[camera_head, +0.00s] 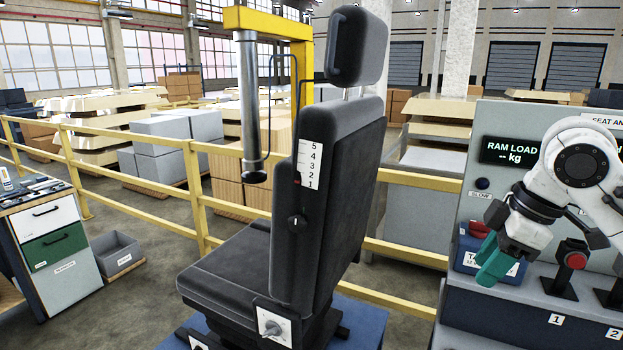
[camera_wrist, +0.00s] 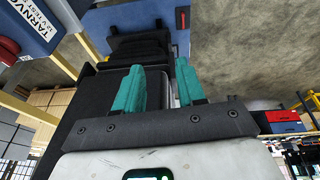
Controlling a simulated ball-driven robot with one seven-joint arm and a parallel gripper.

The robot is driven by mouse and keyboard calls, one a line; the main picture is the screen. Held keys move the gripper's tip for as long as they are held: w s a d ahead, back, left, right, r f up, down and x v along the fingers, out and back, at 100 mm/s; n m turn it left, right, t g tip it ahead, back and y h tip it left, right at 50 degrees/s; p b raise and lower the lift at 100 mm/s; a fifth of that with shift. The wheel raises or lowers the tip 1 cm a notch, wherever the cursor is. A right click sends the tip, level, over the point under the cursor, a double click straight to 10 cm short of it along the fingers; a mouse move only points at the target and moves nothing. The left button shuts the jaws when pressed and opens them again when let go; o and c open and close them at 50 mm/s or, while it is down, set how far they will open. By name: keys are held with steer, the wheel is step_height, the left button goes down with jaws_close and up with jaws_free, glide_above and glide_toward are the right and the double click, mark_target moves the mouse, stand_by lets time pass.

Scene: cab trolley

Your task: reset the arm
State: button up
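My gripper (camera_head: 492,264) has teal fingers and hangs at the right of the head view, pointing down and to the left. It is in front of the grey control panel, close to a blue box with a label (camera_head: 470,258). My white arm (camera_head: 580,165) is bent and reaches in from the right edge. In the wrist view the two teal fingers of my gripper (camera_wrist: 160,68) stand apart with a gap between them. I see nothing held in the gap.
A black cab seat (camera_head: 335,200) stands in the middle, with a vertical ram (camera_head: 250,110) left of it. The panel (camera_head: 467,200) has a red button (camera_head: 575,260) on a stand. A drawer cabinet (camera_head: 60,250) is at the left. Yellow railings (camera_head: 195,195) run behind.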

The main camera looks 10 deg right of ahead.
steer(key=a+f+m+t+y, duration=0.3)
steer(key=a+f+m, duration=0.2)
steer(key=a+f, duration=0.9)
steer(key=s+f+m+g, duration=0.1)
steer(key=s+f+m, duration=0.3)
steer(key=s+f, duration=0.75)
steer(key=s+d+f+m+g+h, duration=0.1)
steer(key=s+d+f+h, duration=0.1)
steer(key=s+f, duration=0.2)
steer(key=s+d+f+m+g+h, duration=0.1)
steer(key=s+d+f, duration=0.2)
steer(key=s, duration=0.6)
steer(key=s+d+f+m+g+h, duration=0.1)
steer(key=s+d+f+h, duration=0.1)
steer(key=s+f, duration=0.3)
steer(key=s, duration=0.2)
steer(key=shift+s+d+h, duration=0.3)
steer(key=shift+s, duration=0.05)
